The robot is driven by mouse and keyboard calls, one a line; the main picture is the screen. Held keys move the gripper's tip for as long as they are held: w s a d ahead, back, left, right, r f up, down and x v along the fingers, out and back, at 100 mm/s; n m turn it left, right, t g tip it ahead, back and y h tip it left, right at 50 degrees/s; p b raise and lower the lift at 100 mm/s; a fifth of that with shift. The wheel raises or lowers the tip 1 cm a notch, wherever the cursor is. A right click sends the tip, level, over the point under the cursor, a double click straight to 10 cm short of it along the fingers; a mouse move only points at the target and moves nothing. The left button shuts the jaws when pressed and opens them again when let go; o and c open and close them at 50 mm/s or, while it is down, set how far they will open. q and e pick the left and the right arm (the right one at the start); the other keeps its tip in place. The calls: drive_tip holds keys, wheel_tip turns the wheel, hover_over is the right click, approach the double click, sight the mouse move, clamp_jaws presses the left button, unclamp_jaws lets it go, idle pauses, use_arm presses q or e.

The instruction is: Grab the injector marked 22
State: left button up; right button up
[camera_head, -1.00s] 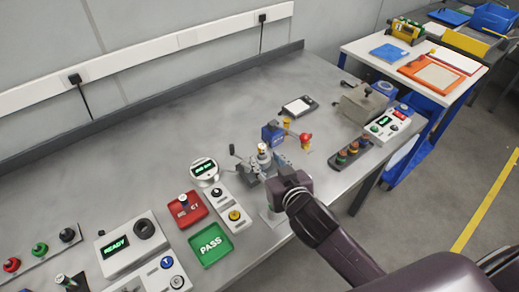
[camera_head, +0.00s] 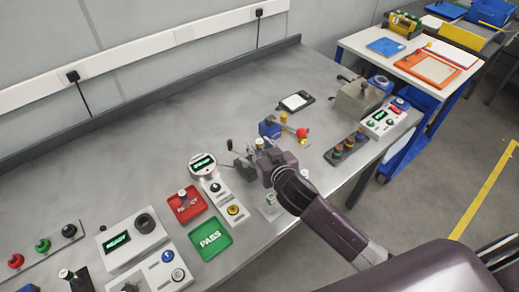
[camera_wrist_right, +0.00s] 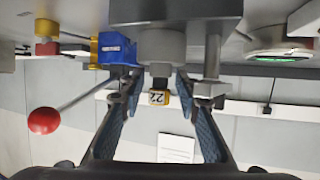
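An injector with a yellow band marked 22 (camera_wrist_right: 158,98) shows in the right wrist view, which looks upside down. It sits in a grey clamp fixture (camera_wrist_right: 162,46). In the head view its top (camera_head: 259,143) shows just beyond my right gripper (camera_head: 274,167), which hides most of the fixture. In the wrist view my right gripper (camera_wrist_right: 158,88) is open, with one blue-padded finger on each side of the injector and visible gaps between. My left gripper is not in view.
A blue box (camera_head: 268,129) with a red-ball lever (camera_head: 302,132) stands beside the fixture. A round gauge (camera_head: 202,163), a red tray (camera_head: 183,208) with an injector and a green PASS tray (camera_head: 209,239) are to the left.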

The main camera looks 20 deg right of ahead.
clamp_jaws()
